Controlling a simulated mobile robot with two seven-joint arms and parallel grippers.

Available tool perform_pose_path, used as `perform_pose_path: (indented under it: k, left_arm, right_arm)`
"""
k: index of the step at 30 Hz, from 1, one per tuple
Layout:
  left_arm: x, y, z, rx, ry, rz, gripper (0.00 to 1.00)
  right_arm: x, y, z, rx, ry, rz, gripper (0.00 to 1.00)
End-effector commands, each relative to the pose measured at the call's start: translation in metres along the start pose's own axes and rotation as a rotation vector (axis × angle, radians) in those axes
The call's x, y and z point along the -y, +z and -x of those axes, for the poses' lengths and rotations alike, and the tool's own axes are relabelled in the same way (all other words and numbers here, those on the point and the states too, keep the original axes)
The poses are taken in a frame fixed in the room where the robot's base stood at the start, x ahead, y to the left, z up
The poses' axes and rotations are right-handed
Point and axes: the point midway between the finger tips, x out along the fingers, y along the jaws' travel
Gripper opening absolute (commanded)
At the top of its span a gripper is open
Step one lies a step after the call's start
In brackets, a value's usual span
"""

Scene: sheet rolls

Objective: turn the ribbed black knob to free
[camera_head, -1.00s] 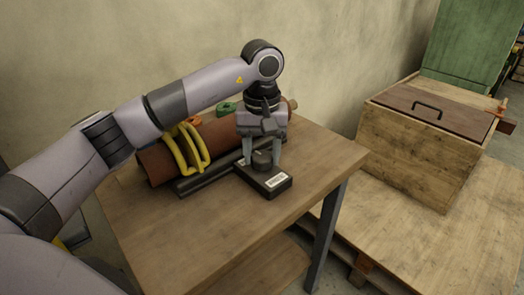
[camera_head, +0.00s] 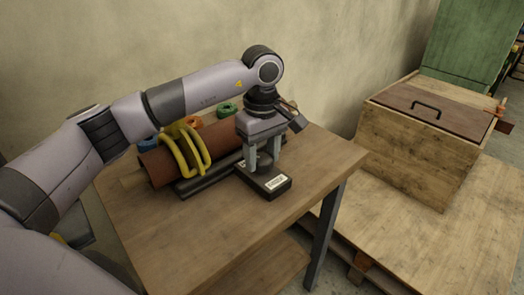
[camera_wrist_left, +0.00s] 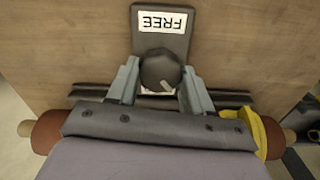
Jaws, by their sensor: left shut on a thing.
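The ribbed black knob (camera_head: 265,160) stands on a small black box (camera_head: 277,187) with a white label, on the wooden table. In the left wrist view the knob (camera_wrist_left: 158,68) shows a pale pointer mark at its lower right edge, on the side away from the FREE label (camera_wrist_left: 166,22). A second pale label beneath the knob is mostly hidden. My left gripper (camera_head: 263,158) points down and is shut on the knob, one finger on each side; the fingers also show in the left wrist view (camera_wrist_left: 160,82). My right gripper is out of view.
A brown roll (camera_head: 160,165) with yellow straps (camera_head: 187,150) lies on a dark rail behind the box. Green (camera_head: 228,108) and red (camera_head: 190,121) rings lie near the wall. A wooden crate (camera_head: 420,155) stands right. The table's front is clear.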

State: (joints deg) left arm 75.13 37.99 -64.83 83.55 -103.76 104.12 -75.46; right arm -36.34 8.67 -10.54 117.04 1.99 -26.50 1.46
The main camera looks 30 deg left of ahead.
Motion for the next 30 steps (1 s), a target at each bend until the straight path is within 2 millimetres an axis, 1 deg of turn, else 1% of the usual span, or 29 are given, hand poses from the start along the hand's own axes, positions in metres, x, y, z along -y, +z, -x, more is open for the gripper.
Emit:
perform_pose_path:
  k: [13, 30]
  left_arm:
    - [0.0, -0.0001, 0.0017, 0.0, 0.001, 0.423, 0.2]
    - [-0.0002, -0.0003, 0.0018, -0.001, 0.002, 0.965, 0.2]
  right_arm:
    - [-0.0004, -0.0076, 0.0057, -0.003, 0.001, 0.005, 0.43]
    - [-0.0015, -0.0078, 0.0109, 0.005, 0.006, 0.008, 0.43]
